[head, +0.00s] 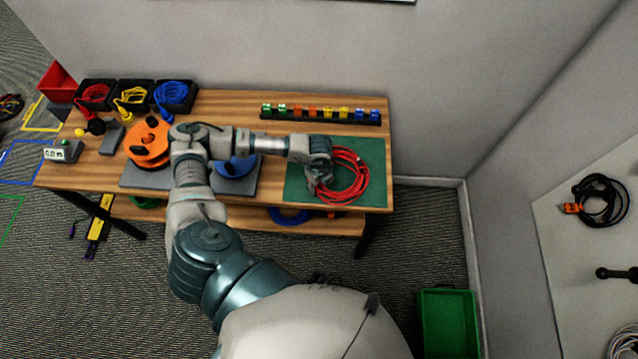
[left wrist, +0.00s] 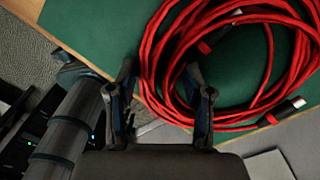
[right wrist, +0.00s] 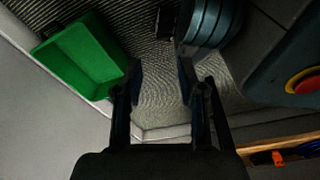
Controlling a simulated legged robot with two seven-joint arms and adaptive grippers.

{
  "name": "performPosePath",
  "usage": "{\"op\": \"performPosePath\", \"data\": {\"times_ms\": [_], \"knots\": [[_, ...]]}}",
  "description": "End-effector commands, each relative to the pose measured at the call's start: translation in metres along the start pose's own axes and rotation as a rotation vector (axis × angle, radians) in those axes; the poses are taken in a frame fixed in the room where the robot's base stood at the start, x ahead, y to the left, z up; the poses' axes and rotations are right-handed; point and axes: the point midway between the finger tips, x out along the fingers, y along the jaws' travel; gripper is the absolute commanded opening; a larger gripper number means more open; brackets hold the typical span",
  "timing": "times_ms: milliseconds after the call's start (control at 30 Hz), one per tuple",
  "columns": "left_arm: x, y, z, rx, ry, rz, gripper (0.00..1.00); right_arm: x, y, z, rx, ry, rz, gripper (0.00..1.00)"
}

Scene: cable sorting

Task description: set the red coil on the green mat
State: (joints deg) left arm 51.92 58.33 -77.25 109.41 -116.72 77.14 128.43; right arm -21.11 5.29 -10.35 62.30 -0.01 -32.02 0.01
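The red coil (head: 362,172) lies on the green mat (head: 294,190) at the right end of the table. In the left wrist view the red coil (left wrist: 238,118) fills the upper right, over the green mat (left wrist: 95,30). My left gripper (head: 318,184) is at the coil's left side, low over the mat. In its wrist view the left gripper (left wrist: 161,92) has its fingers apart, with the coil's near edge between and behind them; contact is unclear. My right gripper (right wrist: 160,72) is open and empty, away from the table, and does not show in the head view.
A rack of small coloured connectors (head: 320,114) stands behind the mat. Black bins (head: 135,94) line the back left. A green bin (head: 449,322) stands on the floor.

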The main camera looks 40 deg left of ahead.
Motion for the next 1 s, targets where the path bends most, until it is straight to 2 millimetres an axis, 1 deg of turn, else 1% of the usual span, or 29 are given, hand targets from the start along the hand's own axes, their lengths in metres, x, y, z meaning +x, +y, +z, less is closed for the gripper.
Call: {"op": "performPosePath", "data": {"times_ms": [133, 233, 367, 500, 600, 700, 833, 1000], "knots": [[-0.003, -0.001, -0.001, 0.000, -0.001, -0.001, 0.51, 0.000, -0.003, 0.000, 0.002, 0.000, -0.004, 0.40], [-0.014, -0.001, -0.002, 0.000, -0.001, -0.001, 0.51, 0.000, -0.004, 0.000, 0.003, 0.001, -0.005, 0.40], [-0.041, -0.001, -0.001, 0.001, -0.002, -0.004, 0.51, 0.001, -0.004, 0.007, 0.004, -0.007, -0.006, 0.40], [-0.073, -0.001, 0.000, 0.001, 0.000, -0.004, 0.51, 0.003, -0.004, 0.014, 0.003, -0.016, -0.005, 0.40], [-0.092, -0.001, 0.000, 0.001, 0.000, -0.004, 0.51, 0.004, -0.004, 0.016, 0.003, -0.015, -0.005, 0.40], [-0.107, -0.001, 0.000, 0.001, 0.001, -0.002, 0.51, 0.004, -0.004, 0.016, 0.002, -0.012, -0.005, 0.40], [-0.118, -0.001, 0.000, 0.000, 0.000, -0.002, 0.51, 0.004, -0.003, 0.014, 0.001, -0.009, -0.004, 0.40], [-0.121, 0.000, -0.001, 0.000, 0.000, 0.000, 0.51, 0.004, -0.001, 0.013, 0.000, -0.008, -0.002, 0.40]]}}
